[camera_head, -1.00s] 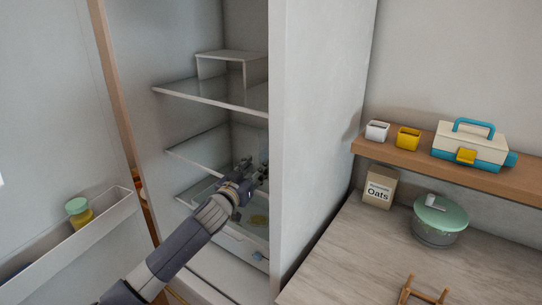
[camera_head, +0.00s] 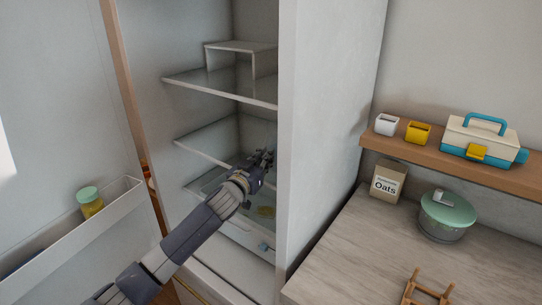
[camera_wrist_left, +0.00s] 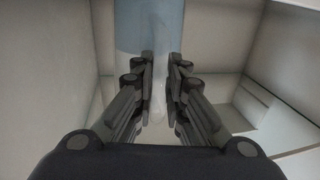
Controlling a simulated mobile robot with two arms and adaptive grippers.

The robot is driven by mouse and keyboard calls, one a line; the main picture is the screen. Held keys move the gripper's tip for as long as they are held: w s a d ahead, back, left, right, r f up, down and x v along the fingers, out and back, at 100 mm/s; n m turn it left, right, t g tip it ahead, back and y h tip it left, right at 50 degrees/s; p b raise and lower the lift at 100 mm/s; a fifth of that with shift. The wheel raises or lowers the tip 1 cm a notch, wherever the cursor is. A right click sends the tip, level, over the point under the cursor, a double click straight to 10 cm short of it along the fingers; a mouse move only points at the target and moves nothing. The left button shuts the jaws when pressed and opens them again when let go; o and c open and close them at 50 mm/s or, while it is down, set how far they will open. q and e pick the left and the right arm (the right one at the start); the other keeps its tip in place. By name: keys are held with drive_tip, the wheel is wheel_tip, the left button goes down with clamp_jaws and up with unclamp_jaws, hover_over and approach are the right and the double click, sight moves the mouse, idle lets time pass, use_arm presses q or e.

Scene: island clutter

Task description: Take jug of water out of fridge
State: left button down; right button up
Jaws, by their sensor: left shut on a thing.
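The fridge (camera_head: 335,130) stands open. My left gripper (camera_head: 266,158) is inside it, at the lower shelf, with the arm reaching in from the lower left. In the left wrist view, the gripper (camera_wrist_left: 161,70) has its fingers on both sides of a clear, bluish see-through body, which looks like the jug of water (camera_wrist_left: 148,32). The gripper is shut on it. The jug cannot be made out in the head view. My right gripper is not in view.
The fridge door's bin (camera_head: 85,232) holds a green-lidded jar (camera_head: 91,204) at left. A glass shelf (camera_head: 225,85) with a small riser (camera_head: 240,47) is above my gripper. The fridge side wall is close on the right. A counter (camera_head: 350,255) with a pot (camera_head: 446,217) lies beyond.

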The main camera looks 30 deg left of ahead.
sight(263, 149)
use_arm(q)
drive_tip(key=shift+r, duration=0.55)
wheel_tip(263, 149, up, 2)
drive_tip(key=shift+r+b, duration=0.2)
drive_tip(key=shift+b, duration=0.55)
drive_tip(key=s+a+r+b, duration=0.1)
drive_tip(key=s+b, duration=0.4)
drive_tip(key=s, duration=1.1)
drive_tip(key=shift+a+r, duration=0.2)
drive_tip(key=shift+r, duration=0.1)
